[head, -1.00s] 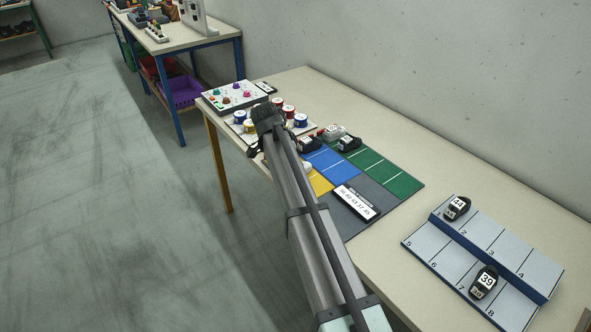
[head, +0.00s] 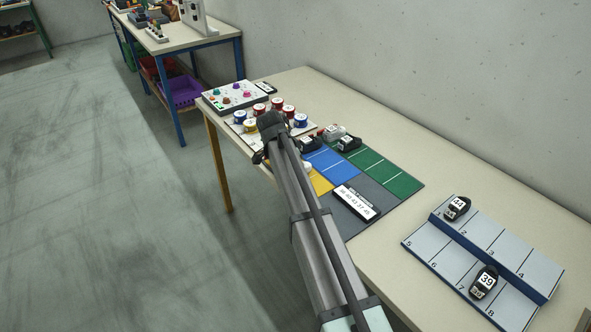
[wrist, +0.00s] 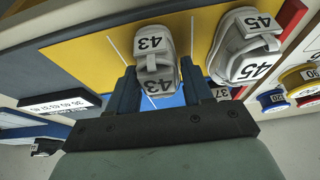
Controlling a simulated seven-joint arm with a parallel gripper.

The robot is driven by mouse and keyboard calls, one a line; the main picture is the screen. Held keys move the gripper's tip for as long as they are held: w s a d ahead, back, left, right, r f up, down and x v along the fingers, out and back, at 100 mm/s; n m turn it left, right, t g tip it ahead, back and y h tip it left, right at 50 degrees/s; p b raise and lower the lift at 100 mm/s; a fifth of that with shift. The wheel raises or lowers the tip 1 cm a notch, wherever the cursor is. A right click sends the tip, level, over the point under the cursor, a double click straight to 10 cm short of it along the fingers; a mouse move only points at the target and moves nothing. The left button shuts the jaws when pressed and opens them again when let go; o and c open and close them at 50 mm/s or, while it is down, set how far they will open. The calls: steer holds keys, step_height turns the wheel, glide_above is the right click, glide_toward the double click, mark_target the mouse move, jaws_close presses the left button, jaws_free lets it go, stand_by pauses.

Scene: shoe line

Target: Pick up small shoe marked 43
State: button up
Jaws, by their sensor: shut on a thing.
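The small light-grey shoe marked 43 (wrist: 154,45) is in the wrist view, over the yellow mat area (wrist: 85,55), with its number on the strap and again on the heel. My gripper (wrist: 158,72) has its two dark blue fingers on either side of this shoe and is shut on it. Whether the sole still touches the mat cannot be told.
A larger light-grey shoe marked 45 (wrist: 245,45) stands close on the right. A number marked 37 (wrist: 223,93) shows partly behind my right finger. A number sign (head: 356,203) lies on the mat. Shoes marked 44 (head: 457,208) and 39 (head: 484,282) sit on the numbered rack (head: 425,240).

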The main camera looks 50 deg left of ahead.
steer(key=shift+c, duration=0.8)
